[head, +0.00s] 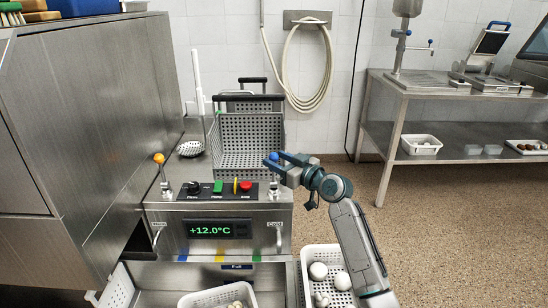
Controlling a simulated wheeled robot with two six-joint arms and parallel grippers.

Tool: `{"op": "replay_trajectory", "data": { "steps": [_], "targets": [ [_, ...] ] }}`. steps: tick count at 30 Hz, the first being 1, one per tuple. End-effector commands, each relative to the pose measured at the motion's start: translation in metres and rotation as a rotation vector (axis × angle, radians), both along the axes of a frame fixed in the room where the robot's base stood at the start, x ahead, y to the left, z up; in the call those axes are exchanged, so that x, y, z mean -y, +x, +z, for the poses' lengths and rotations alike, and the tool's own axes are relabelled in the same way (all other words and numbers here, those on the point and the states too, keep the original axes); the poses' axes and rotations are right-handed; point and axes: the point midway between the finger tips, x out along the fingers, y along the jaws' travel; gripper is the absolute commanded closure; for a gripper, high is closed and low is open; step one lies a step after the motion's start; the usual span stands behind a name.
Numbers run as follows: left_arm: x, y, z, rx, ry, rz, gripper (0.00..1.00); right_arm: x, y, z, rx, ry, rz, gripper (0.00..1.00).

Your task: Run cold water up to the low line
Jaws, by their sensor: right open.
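A steel wash unit carries a control panel (217,191) with a blue-knobbed lever (273,156) at its right and an orange-knobbed lever (158,158) at its left. Its display (216,229) reads +12.0°C. My right gripper (283,163) is open at the blue knob, its fingers overlapping the knob in the picture; I cannot tell whether they touch it. Blue, yellow and green marks and a small dark label (237,267) sit below the display on the front. No water or low line can be made out. My left gripper is out of view.
A perforated basket (251,135) stands behind the panel beside a round skimmer (190,149). White baskets (306,262) with pale round items are below. A steel cabinet (90,120) closes the left; a steel table (440,95) stands right. The floor between is free.

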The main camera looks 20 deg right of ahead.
Motion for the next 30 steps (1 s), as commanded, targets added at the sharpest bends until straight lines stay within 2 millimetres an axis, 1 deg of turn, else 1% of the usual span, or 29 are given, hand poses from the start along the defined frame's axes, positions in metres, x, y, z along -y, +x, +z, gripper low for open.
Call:
{"op": "replay_trajectory", "data": {
  "steps": [1,3,6,14,15,17,21,22,30],
  "targets": [
    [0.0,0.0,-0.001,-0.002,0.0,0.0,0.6,-0.004,0.006,0.001,0.0,0.002,0.001,0.53],
    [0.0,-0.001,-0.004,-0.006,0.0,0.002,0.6,-0.006,0.011,0.0,0.0,0.001,0.0,0.53],
    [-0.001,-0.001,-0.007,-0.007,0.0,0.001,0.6,-0.009,0.015,0.001,0.0,0.0,0.0,0.53],
    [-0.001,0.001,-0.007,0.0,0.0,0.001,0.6,-0.009,0.016,0.0,0.0,-0.001,0.0,0.53],
    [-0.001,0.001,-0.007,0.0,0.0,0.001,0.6,-0.009,0.016,0.0,0.0,-0.001,0.0,0.56],
    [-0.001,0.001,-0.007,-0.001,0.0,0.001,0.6,-0.009,0.016,0.0,0.0,-0.001,0.0,0.68],
    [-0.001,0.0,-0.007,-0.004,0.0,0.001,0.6,-0.01,0.016,0.0,0.0,-0.001,0.001,0.96],
    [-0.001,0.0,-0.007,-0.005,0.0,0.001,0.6,-0.01,0.016,0.0,0.0,-0.001,0.001,1.0],
    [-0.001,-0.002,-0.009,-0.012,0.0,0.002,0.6,-0.01,0.016,-0.001,0.004,0.0,0.001,1.0]
  ]
}}
